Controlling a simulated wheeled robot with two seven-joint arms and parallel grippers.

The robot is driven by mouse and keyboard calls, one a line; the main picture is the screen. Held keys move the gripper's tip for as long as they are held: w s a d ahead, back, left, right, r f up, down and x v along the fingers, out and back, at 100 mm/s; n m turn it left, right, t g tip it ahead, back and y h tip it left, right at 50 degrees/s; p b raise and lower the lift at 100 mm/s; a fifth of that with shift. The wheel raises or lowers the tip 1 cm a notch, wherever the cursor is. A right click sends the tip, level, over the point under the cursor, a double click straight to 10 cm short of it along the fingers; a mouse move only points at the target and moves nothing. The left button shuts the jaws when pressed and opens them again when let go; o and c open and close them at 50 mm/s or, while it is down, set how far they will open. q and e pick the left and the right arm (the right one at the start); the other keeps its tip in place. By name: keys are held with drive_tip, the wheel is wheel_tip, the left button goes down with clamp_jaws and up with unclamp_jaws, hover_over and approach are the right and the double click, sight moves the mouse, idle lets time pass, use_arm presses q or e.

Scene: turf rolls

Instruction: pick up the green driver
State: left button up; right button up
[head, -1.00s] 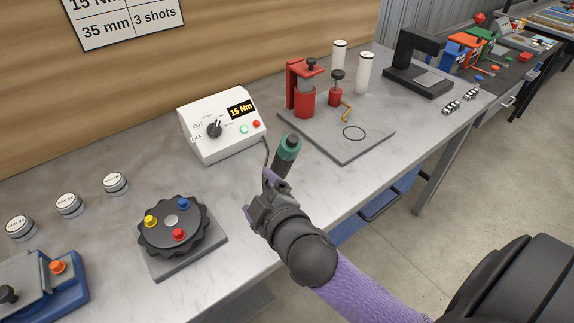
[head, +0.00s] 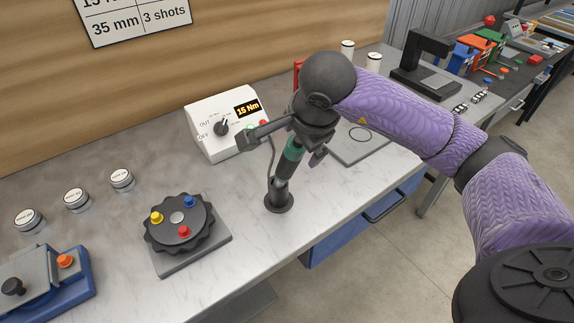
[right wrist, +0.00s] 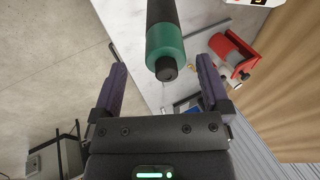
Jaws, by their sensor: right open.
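The green driver (head: 292,152) stands slightly tilted in a black round holder (head: 279,200) near the bench's front edge. Its grip is green with a dark end, and a cable runs beside it. My right gripper (head: 281,150) is open at the upper part of the driver, and partly hides it in the head view. In the right wrist view the driver (right wrist: 165,42) lies between the two purple-padded fingers of the right gripper (right wrist: 161,68), with a gap on both sides. My left gripper is not in view.
A white controller reading 15 Nm (head: 222,125) stands behind the driver. A black dial with coloured knobs (head: 178,222) is to its left. Bare bench lies between dial and holder.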

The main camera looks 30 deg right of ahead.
hover_over(294, 170)
wheel_tip(294, 170, down, 5)
drive_tip(key=shift+r, duration=0.1)
clamp_jaws()
drive_tip(key=shift+r, duration=0.1)
idle(1.2)
